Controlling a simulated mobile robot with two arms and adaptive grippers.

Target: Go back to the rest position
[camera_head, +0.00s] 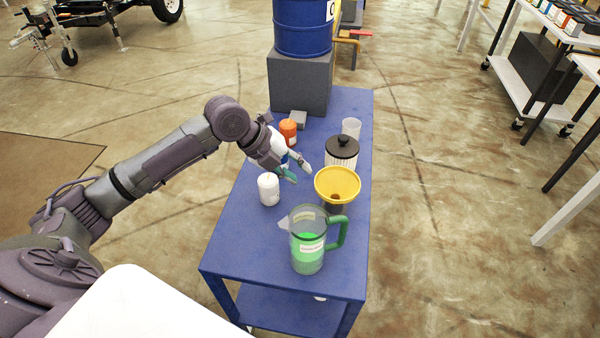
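My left arm reaches in from the left over the blue table (235,238). My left gripper (302,176) is above the middle of the table, its two fingers apart with nothing visible between them. The fingertips are just left of a yellow funnel (337,181), which sits on a dark container. A white cylinder (268,189) stands to the left, below the gripper in the picture. My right gripper is not in view.
A pitcher (307,254) with green liquid stands at the table's near end. Behind the gripper are an orange-red container (288,131), a jar with a black lid (341,151) and a clear cup (351,127). A blue drum (303,27) on a grey block (300,80) stands at the far end.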

